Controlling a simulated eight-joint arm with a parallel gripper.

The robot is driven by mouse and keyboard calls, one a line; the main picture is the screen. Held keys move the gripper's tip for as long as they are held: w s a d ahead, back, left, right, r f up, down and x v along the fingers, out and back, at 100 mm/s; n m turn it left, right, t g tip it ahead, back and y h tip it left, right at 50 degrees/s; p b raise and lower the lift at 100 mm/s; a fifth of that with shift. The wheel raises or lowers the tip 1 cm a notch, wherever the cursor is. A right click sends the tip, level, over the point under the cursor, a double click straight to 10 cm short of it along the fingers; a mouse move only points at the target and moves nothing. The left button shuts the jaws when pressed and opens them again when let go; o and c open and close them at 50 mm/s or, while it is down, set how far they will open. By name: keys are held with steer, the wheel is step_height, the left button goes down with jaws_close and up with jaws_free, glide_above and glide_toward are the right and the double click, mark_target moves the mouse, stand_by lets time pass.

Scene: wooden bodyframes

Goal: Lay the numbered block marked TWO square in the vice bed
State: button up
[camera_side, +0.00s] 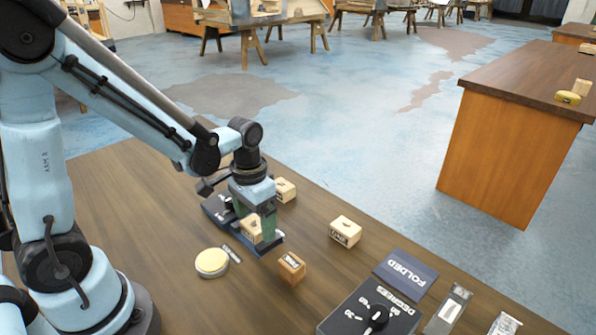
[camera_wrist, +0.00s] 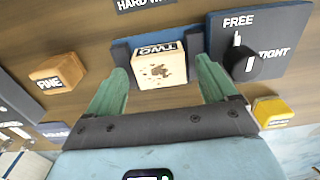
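The pale wooden block marked TWO (camera_wrist: 160,66) sits between the two blue jaws of the vice bed (camera_wrist: 122,52) in the wrist view. It looks roughly in line with the jaws, perhaps slightly turned. My gripper (camera_wrist: 160,82) is open, its green fingers on either side of the block with a gap at each side. In the side view my gripper (camera_side: 255,212) is low over the vice (camera_side: 269,246), with the block (camera_side: 250,231) at its fingers. The block's underside is hidden, so I cannot tell whether it rests flat.
A round yellow-topped tin (camera_side: 212,262) is at the left.

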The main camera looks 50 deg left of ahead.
mark_target(255, 224)
step_height(255, 224, up, 12)
steer(key=s+d+t, duration=0.1)
steer(key=s+t, duration=0.1)
steer(key=t, duration=0.5)
steer(key=shift+s+d+f, duration=0.25)
steer(key=shift+s+d, duration=0.05)
steer(key=shift+d, duration=0.1)
